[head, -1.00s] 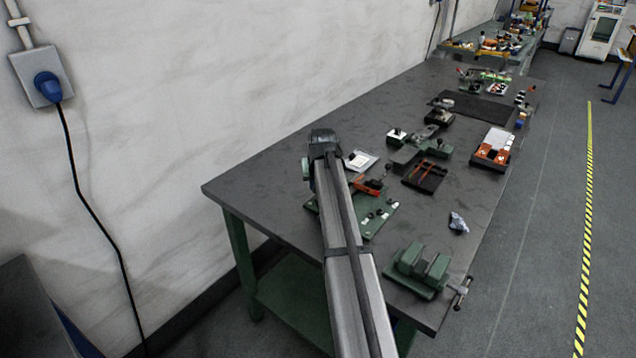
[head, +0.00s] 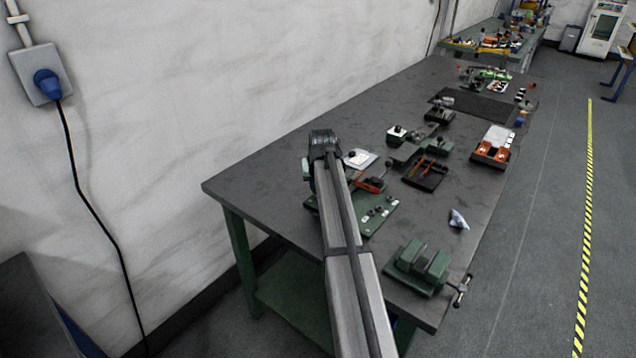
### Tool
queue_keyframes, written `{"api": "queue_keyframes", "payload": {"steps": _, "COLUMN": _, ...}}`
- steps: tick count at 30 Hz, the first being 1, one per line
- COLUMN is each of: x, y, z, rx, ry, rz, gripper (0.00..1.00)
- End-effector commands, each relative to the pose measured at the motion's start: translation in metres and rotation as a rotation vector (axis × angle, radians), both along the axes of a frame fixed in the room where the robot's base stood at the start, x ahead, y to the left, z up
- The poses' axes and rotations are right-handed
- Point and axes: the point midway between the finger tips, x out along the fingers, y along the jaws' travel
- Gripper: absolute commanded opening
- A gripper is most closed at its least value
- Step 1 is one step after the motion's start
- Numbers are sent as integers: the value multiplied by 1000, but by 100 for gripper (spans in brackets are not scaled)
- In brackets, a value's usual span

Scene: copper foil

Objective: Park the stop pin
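I cannot make out which part is the stop pin; the parts are too small here. A green plate (head: 374,222) on the near half of the bench bears several small pale and dark parts. A red-orange piece (head: 371,185) shows at the plate's back edge, just right of my arm. My arm reaches up from the bottom of the picture and ends in a dark joint over the bench, covering the left part of the green plate. My gripper is hidden behind the arm, so I cannot see its fingers or anything in them.
A green vise (head: 420,268) sits at the bench's near right corner. A crumpled pale scrap (head: 458,219) lies behind it. A dark tray (head: 425,174) with orange-handled tools and an orange-and-white box (head: 493,147) lie farther back. The bench's (head: 262,190) left part is clear.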

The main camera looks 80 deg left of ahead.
Motion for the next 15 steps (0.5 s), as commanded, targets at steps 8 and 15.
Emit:
{"api": "queue_keyframes", "payload": {"steps": 8, "x": 0, "y": 0, "z": -3, "rx": 0, "ry": 0, "rz": 0, "gripper": 0}}
{"api": "queue_keyframes", "payload": {"steps": 15, "x": 0, "y": 0, "z": -5, "rx": 0, "ry": 0, "rz": 0, "gripper": 0}}
